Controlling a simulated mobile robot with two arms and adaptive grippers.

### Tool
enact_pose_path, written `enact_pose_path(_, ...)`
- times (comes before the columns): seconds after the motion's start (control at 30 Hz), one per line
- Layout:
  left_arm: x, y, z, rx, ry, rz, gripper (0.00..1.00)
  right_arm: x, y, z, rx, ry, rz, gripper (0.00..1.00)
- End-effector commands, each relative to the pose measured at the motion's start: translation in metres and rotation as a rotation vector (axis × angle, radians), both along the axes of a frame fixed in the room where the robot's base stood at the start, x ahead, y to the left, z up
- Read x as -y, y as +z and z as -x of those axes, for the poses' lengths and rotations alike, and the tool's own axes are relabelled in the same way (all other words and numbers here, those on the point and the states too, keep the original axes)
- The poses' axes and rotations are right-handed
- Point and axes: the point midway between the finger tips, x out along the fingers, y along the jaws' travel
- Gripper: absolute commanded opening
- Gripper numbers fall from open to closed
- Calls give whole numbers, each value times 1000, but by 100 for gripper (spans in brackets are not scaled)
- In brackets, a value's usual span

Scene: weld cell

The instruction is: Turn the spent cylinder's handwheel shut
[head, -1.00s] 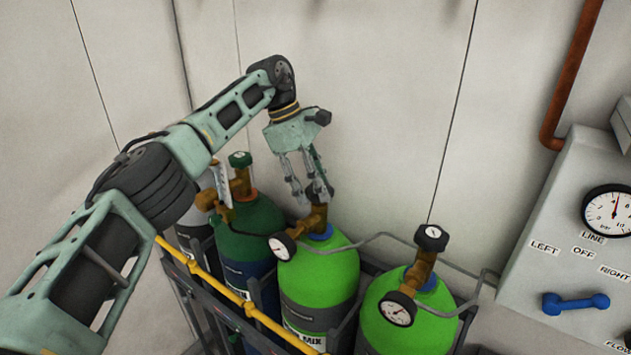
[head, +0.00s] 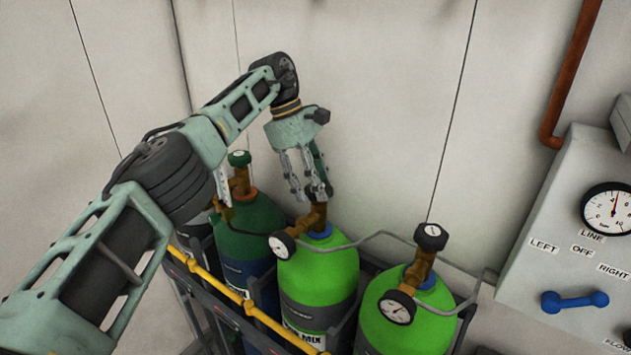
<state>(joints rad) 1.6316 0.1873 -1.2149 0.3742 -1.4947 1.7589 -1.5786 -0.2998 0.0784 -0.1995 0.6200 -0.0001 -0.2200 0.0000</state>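The middle green cylinder (head: 318,276) stands in a rack, with a brass valve (head: 312,220) and a small round gauge (head: 282,245) at its neck. Its dark handwheel is mostly hidden by my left gripper (head: 314,194), which points down over the valve. The fingers stand apart, reaching to either side of the handwheel; whether they press on it cannot be told. The right green cylinder (head: 432,326) has a black handwheel (head: 431,237) in plain sight and a gauge (head: 397,307). Which cylinder is spent cannot be read here. My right gripper is not in view.
A dark green cylinder (head: 250,232) with a green handwheel (head: 239,159) stands at the left. A yellow rail (head: 222,287) runs along the rack's front. Thin grey pipes link the valves towards a panel (head: 532,284) at right with a blue handle (head: 575,302). The wall is close behind.

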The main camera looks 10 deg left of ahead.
Motion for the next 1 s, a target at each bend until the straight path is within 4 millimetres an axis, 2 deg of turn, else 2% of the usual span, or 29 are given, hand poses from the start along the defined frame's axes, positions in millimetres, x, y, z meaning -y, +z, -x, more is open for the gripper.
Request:
enact_pose_path(0.03,-1,0,0,0,1,-1,51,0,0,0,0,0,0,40)
enact_pose_path(0.13,0,0,0,0,1,0,59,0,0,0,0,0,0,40)
enact_pose_path(0.7,0,0,1,-1,16,1,59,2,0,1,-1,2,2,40)
enact_pose_path(1.0,-2,-1,2,0,156,0,59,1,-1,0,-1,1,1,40)
